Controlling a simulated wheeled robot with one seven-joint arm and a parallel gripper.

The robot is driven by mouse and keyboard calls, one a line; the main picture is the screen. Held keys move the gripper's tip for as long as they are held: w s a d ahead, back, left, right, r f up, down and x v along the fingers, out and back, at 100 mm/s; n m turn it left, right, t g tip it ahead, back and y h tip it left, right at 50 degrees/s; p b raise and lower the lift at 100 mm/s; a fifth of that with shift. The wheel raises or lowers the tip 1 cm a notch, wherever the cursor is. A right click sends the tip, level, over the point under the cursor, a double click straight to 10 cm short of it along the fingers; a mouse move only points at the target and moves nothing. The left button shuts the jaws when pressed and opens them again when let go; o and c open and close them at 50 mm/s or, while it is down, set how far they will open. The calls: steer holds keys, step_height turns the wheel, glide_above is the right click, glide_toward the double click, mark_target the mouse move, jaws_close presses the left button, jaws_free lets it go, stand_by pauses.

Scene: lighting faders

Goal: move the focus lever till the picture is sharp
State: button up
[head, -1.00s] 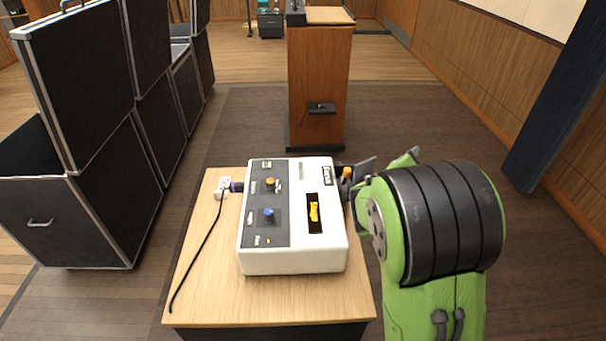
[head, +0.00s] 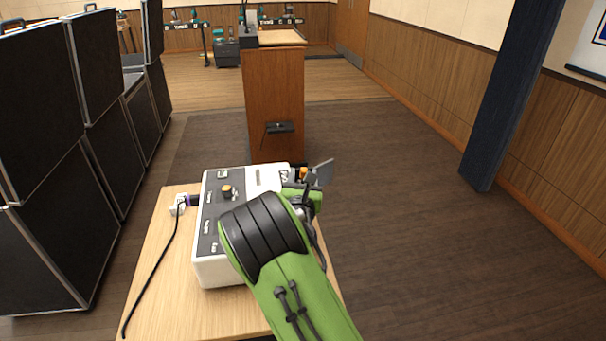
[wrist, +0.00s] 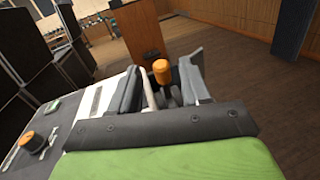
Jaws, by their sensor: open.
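The white control box (head: 213,270) with a dark grey panel stands on the wooden table. An orange-capped lever (wrist: 161,71) sticks up at the box's far right side, and its cap also shows in the head view (head: 303,173). I take it for the focus lever. My gripper (wrist: 160,88) is open, with one finger on each side of the lever in the wrist view. I cannot tell whether either finger touches it.
An orange knob (head: 227,191) sits on the panel. A plug and black cable (head: 160,262) lie left of the box. Black cases (head: 45,150) stand at the left, a wooden lectern (head: 273,100) ahead. Part of a white board (head: 590,45) shows at right; its picture is cut off.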

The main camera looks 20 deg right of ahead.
mark_target(304, 170)
steer(key=x, duration=0.5)
steer(key=shift+w+d+r, duration=0.1)
steer(key=shift+w, duration=0.05)
steer(key=shift+c, duration=0.5)
jaws_close()
